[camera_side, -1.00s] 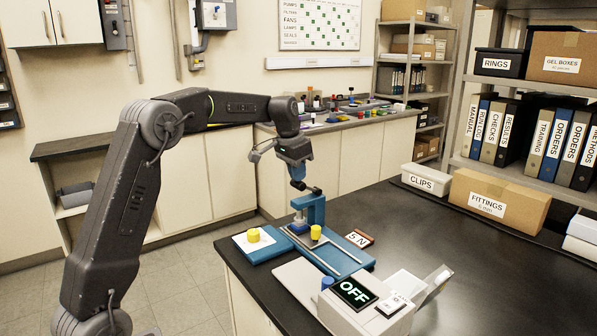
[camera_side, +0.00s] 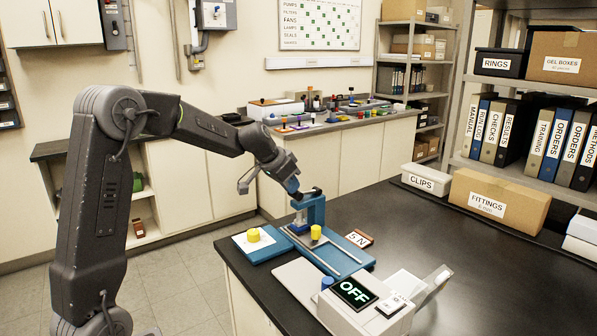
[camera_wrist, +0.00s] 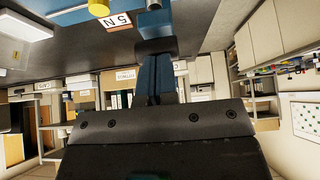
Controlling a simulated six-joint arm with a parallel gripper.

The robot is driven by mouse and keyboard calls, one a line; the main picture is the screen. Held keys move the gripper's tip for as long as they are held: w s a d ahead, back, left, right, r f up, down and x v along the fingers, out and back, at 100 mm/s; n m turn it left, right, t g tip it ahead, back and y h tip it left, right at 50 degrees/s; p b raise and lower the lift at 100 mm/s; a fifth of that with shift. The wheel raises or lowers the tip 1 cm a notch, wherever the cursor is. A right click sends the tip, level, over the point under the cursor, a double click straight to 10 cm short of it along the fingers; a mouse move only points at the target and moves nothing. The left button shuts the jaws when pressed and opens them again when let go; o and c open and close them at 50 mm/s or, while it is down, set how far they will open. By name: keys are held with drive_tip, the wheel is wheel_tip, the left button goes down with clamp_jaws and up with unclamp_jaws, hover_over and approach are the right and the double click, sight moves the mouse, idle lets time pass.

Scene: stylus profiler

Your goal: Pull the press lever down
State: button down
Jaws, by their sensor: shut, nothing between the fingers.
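The blue press frame (camera_side: 317,212) stands upright at the near corner of the black bench. A short dark piece, apparently the press lever (camera_side: 314,191), sits on its top; its full shape is too small to make out. My gripper (camera_side: 296,194) is shut and empty, pointing down just left of the frame's top. I cannot tell whether it touches the lever. In the wrist view the shut fingers (camera_wrist: 155,75) point at the blue press (camera_wrist: 154,17), and they hide part of it.
A yellow cylinder (camera_side: 316,232) stands on the blue base in front of the press. Another yellow cylinder (camera_side: 253,235) sits on a blue-and-white pad to the left. A display reading OFF (camera_side: 354,293) is at front. A "5 N" label (camera_side: 359,238) lies right.

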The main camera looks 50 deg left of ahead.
drive_tip(key=shift+s+f, duration=0.25)
drive_tip(key=shift+f, duration=0.35)
idle(0.3)
drive_tip(key=v, duration=1.4)
drive_tip(key=s+d+f, duration=0.1)
drive_tip(key=s+d, duration=0.2)
drive_tip(key=d, duration=0.4)
drive_tip(key=s+d, duration=0.4)
drive_tip(key=d, duration=0.3)
drive_tip(key=s+d+f, duration=0.3)
drive_tip(key=s+d, duration=0.1)
drive_tip(key=s, duration=0.2)
drive_tip(key=s+d+f+g, duration=0.1)
drive_tip(key=s+d+f, duration=0.3)
drive_tip(key=s, duration=0.2)
drive_tip(key=shift+s, duration=0.3)
